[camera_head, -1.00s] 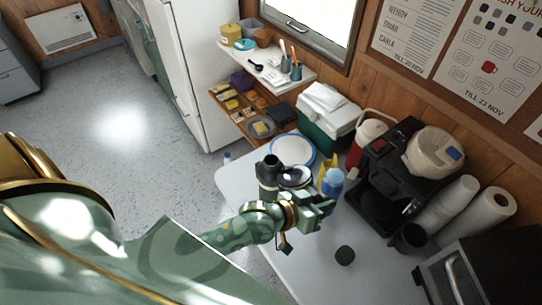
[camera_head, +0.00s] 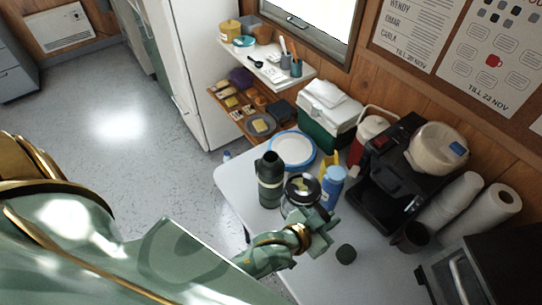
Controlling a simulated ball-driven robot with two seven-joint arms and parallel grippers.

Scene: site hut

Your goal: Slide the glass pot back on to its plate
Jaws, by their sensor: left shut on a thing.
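The glass pot (camera_head: 302,189), with a black lid, is at the middle of the white table, left of the black coffee maker (camera_head: 398,150). My left gripper (camera_head: 318,226) is at the pot's near side, shut on it, apparently by the handle; the fingers hide the exact grip. I cannot tell whether the pot touches the table. The coffee maker's low dark base (camera_head: 368,211) faces the pot, and the pot is clear of it. The plate itself is hard to make out in the dark. My right gripper is not in view.
A dark green flask (camera_head: 269,180) stands close left of the pot, a blue bottle (camera_head: 332,186) close right. A blue-rimmed white plate (camera_head: 292,150) lies behind. A dark round lid (camera_head: 346,254) and a dark cup (camera_head: 411,237) stand on the near right. The table's left edge (camera_head: 229,192) is bare.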

